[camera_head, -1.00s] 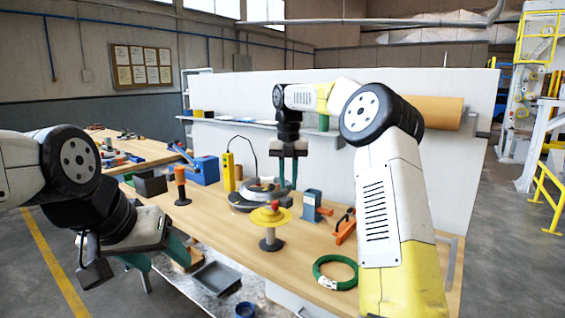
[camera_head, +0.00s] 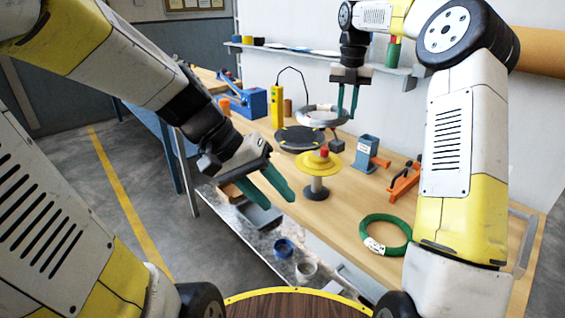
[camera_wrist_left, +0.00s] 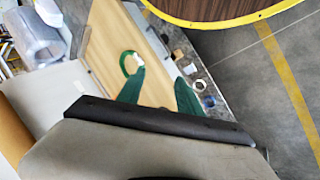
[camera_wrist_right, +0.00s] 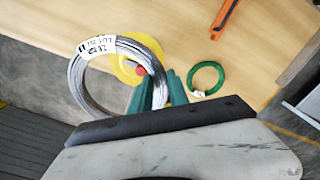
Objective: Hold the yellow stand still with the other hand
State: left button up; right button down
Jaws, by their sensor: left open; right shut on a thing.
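The yellow stand (camera_head: 316,165) is a yellow disc on a grey post with a dark foot and a red knob on top. It stands upright on the wooden bench. My left gripper (camera_head: 279,202) is open and empty, to the left of the stand and nearer me, apart from it. My right gripper (camera_head: 347,112) is shut on a grey wire coil (camera_head: 318,116) and holds it above the black turntable (camera_head: 290,139), behind the stand. In the right wrist view the labelled coil (camera_wrist_right: 76,82) partly overlaps the yellow disc (camera_wrist_right: 151,47).
A green coil (camera_head: 369,226) lies at the bench's front right. A blue-grey holder (camera_head: 366,152) and an orange clamp (camera_head: 404,183) stand right of the stand. A yellow upright box (camera_head: 277,106) is behind. A lower shelf with tape rolls (camera_head: 284,248) lies below the bench edge.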

pick_arm(q)
jog(key=w+d+f+n+h, duration=0.1)
jog(key=w+d+f+h, duration=0.1)
jog(key=w+d+h, duration=0.3)
jog(key=n+t+h, duration=0.1)
jog(key=n+t, duration=0.9)
jog(key=t, duration=0.2)
send_near(304, 161)
jog(key=x, duration=0.9)
jog(key=shift+w, duration=0.1)
